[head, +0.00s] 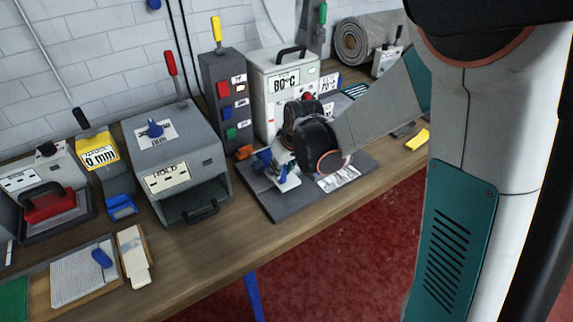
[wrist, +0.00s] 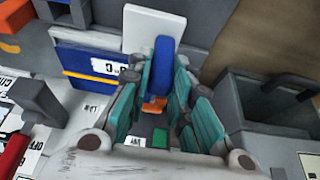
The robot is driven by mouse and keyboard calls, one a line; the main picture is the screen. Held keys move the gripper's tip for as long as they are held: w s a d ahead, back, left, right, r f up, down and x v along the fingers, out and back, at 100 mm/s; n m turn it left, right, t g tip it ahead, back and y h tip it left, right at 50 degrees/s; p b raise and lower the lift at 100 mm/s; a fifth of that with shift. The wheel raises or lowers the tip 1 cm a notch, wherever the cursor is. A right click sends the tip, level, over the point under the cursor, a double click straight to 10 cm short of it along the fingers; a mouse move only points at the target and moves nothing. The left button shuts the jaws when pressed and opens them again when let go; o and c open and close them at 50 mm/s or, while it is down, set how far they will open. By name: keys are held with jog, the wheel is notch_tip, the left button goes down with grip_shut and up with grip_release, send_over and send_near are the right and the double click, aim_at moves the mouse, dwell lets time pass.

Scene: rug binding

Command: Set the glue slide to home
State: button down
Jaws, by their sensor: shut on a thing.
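In the wrist view an upright blue handle (wrist: 163,58) stands between the teal fingers of my gripper (wrist: 161,74), which is shut on it. It looks like the handle of the glue slide. A white block (wrist: 148,28) is right behind it, and a small orange part shows below it between the fingers. Left of it is a blue plate (wrist: 90,62) with a partly hidden white label. In the head view my gripper (head: 284,170) is low over the dark base plate (head: 270,205); my arm hides most of the slide, and its position along its travel cannot be told.
A grey box labelled HOLD (head: 178,150) stands left of the base plate. Behind are a dark switch column (head: 222,75) and an 80°C unit (head: 285,85). A yellow item (head: 417,139) lies to the right. The bench's front edge is close.

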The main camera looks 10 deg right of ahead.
jog(key=shift+s+a, duration=0.1)
jog(key=shift+a, duration=0.05)
jog(key=c, duration=1.7)
grip_release()
jog(key=shift+o, duration=1.3)
jog(key=shift+a, duration=0.15)
jog(key=shift+s+r, duration=0.1)
jog(key=shift+r, duration=0.2)
jog(key=v, duration=1.1)
jog(key=shift+r, duration=0.2)
jog(key=shift+s, duration=0.15)
